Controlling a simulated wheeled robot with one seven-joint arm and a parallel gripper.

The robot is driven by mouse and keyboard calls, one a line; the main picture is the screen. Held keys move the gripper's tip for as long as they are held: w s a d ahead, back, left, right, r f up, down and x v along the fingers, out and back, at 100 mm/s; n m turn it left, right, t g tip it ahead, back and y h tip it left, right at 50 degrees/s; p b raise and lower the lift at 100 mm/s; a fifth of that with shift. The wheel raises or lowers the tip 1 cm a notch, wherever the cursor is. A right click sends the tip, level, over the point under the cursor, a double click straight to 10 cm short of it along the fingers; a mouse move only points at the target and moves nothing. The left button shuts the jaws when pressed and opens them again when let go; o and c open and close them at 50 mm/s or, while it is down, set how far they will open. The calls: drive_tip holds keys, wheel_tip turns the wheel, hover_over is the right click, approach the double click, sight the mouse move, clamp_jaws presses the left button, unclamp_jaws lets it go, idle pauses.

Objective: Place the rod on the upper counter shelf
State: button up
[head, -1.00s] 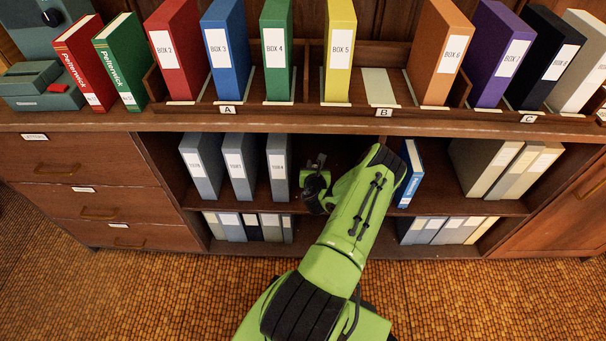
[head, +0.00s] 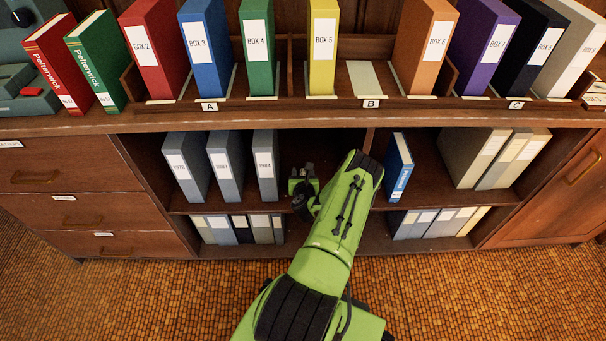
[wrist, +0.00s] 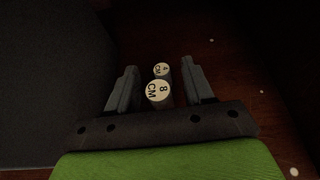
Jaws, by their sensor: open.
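My gripper (head: 304,185) reaches into the open middle bay below the counter, between the grey binders and a blue book. In the wrist view its fingers (wrist: 160,72) stand apart. Two rods with pale round ends show between the fingers, one marked 8 CM (wrist: 158,91) and one behind it marked 4 CM (wrist: 161,70). I cannot tell whether either finger touches a rod. No rod can be made out in the head view. The upper counter shelf (head: 300,118) runs above the bay and carries a row of coloured boxes in a wooden rack.
Grey binders (head: 226,165) stand left of my gripper and the blue book (head: 399,167) leans to its right. The counter's front edge overhangs the bay. A pale empty slot plate (head: 364,78) lies between the yellow and orange boxes. Drawers (head: 70,180) are at the left.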

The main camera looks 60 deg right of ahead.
drive_tip(key=shift+r, duration=0.15)
drive_tip(key=p+v, duration=0.2)
drive_tip(key=v, duration=0.3)
drive_tip(key=shift+a+r, duration=0.1)
drive_tip(key=shift+a, duration=0.05)
drive_tip(key=p+v, duration=0.6)
drive_tip(key=p, duration=0.9)
drive_tip(key=shift+s+a+p, duration=0.25)
drive_tip(key=shift+p, duration=0.15)
